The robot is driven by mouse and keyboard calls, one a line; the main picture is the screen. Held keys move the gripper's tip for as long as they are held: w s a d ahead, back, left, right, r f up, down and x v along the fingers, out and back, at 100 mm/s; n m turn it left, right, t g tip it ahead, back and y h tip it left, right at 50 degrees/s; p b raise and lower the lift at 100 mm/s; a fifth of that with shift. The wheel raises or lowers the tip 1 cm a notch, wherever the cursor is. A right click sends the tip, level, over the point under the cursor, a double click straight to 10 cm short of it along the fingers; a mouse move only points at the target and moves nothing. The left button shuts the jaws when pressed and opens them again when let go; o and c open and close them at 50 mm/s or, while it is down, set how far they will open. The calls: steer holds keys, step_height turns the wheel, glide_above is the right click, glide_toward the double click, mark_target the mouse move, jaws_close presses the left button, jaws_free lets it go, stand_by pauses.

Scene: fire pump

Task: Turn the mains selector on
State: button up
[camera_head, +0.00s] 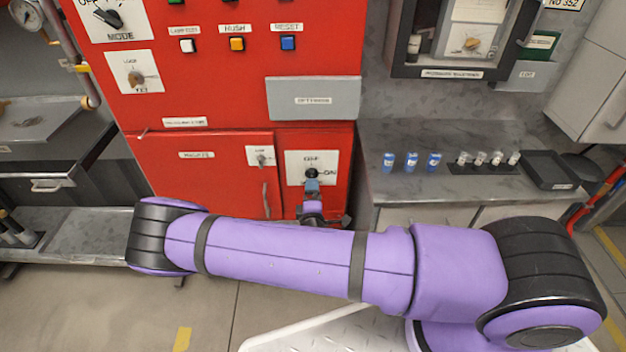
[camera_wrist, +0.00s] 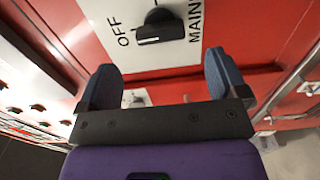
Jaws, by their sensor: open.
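The mains selector is a black rotary knob (camera_wrist: 160,27) on a white plate (camera_wrist: 122,55) in the wrist view, with OFF at its left and MAINS at its right. The knob's bar lies roughly along the OFF–MAINS line, so it seems to stand at OFF. In the head view the knob (camera_head: 312,173) sits on its plate, marked OFF above and ON at the right. My gripper (camera_wrist: 161,72) is open in front of the plate, its two blue-grey fingers apart with nothing between them. The knob is beyond the fingertips. My gripper (camera_head: 312,187) partly covers the plate's lower part in the head view.
A small switch (camera_head: 261,160) and a door handle (camera_head: 266,199) are on the red cabinet just left of the selector. A grey worktop (camera_head: 400,190) with blue cups (camera_head: 411,161) stands at the right. A grey box (camera_head: 313,98) juts out above.

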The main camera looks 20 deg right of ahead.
mark_target(312, 177)
steer(key=x, duration=0.7)
steer(key=shift+w, duration=0.1)
steer(key=c, duration=0.9)
